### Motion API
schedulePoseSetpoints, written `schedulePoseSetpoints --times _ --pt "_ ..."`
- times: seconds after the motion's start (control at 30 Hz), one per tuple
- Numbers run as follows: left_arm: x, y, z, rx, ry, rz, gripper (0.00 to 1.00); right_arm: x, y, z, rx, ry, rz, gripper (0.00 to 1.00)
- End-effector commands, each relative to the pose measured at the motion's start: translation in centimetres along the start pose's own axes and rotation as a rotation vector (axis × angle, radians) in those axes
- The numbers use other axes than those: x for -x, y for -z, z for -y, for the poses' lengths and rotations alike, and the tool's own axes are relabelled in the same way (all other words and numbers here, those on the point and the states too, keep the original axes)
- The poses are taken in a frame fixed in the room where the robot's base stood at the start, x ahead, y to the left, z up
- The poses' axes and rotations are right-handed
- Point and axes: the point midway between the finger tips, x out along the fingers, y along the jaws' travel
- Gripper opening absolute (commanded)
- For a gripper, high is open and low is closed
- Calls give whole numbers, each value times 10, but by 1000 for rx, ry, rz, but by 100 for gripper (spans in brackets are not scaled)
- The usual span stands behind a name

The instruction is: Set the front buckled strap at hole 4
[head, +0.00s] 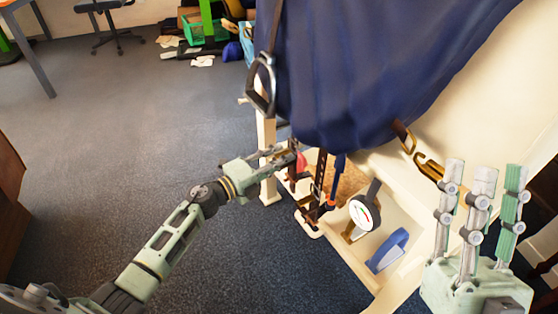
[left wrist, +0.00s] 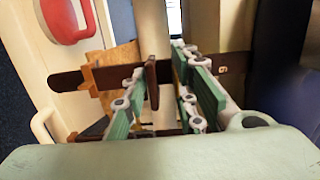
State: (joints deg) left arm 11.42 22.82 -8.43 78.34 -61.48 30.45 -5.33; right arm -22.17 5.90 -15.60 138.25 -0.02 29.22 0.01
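Brown straps (head: 320,180) hang below the blue-covered saddle body. In the left wrist view a dark brown strap (left wrist: 70,79) runs across behind the fingers, with a number, perhaps 6 or 9, on its right part. A dark upright piece (left wrist: 152,82), perhaps part of the buckle, stands between the fingers. My left gripper (head: 290,160) is at the straps; in the left wrist view its green-padded fingers (left wrist: 160,62) are apart, with a gap beside the upright piece. The buckle's hole is not readable. My right gripper (head: 488,170) is open and empty, fingers up, at the right.
A dark blue cover (head: 370,70) hangs above the straps. A dial gauge (head: 364,212) and a blue handle (head: 388,250) are right of the straps. A red handle (left wrist: 68,15) is close at upper left in the wrist view. A metal stirrup (head: 262,85) hangs at left. The carpet at left is clear.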

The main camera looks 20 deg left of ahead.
Motion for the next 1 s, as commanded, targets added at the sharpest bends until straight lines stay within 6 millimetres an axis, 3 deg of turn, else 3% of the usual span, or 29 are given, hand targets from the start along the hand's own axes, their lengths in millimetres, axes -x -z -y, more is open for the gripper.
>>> schedulePoseSetpoints --times 0.13,0.27,0.7,1.0 --pt "4 0 -1 0 -2 0 26 0 0 0 1 0 0 36" --pt "21 0 -2 0 -4 1 26 0 0 0 1 0 0 36" --pt "106 0 -2 2 -2 0 26 0 0 0 0 0 0 36" --pt "121 0 0 0 0 0 26 0 0 0 0 0 0 36"
